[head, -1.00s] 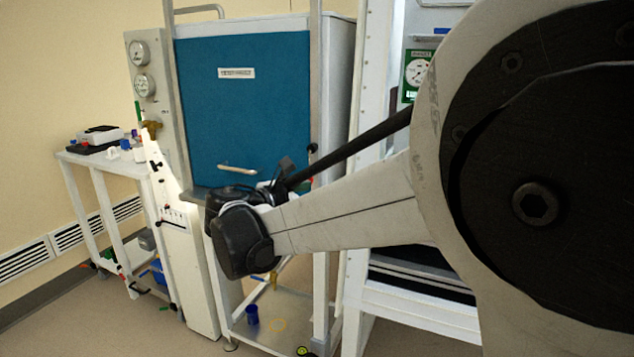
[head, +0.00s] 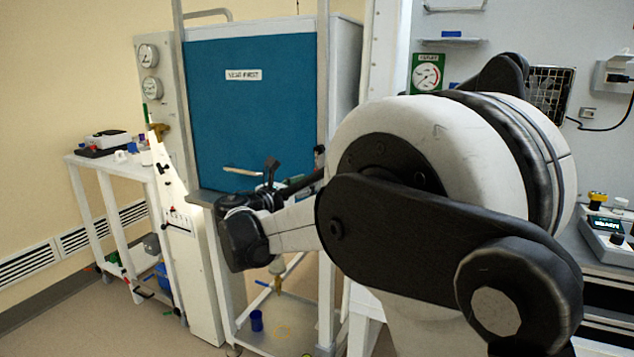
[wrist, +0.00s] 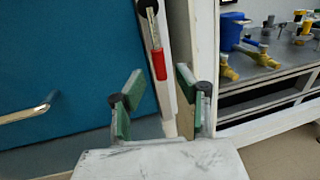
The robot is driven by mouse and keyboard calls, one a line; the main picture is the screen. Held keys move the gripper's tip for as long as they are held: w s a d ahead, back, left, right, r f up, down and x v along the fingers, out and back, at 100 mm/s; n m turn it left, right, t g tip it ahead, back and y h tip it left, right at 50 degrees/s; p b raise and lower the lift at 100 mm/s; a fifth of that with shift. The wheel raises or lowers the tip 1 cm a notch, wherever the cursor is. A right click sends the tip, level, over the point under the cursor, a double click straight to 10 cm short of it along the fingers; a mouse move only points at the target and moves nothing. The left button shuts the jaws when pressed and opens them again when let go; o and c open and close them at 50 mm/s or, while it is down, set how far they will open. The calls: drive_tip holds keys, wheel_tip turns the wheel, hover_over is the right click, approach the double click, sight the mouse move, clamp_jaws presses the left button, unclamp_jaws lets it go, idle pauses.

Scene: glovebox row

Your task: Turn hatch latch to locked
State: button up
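The hatch is a blue panel (head: 255,120) with a "VENT FIRST" label and a bar handle (head: 242,172). In the wrist view, the hatch latch (wrist: 158,62) is a metal lever with a red grip, hanging nearly straight down from its upper end on the white post beside the blue panel. My gripper (wrist: 160,98) is open, with green-padded fingers apart and nothing between them. The red grip appears just beyond the fingertips, between them in the picture; I see no contact. In the head view, my arm and wrist hide most of the gripper and latch.
White frame posts (wrist: 207,45) stand close on the right of the latch. A bench with yellow and blue fittings (wrist: 245,40) lies farther right. A white side table (head: 110,165) stands at far left.

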drive_tip(key=shift+b+x, duration=0.3)
drive_tip(key=shift+x, duration=2.05)
clamp_jaws()
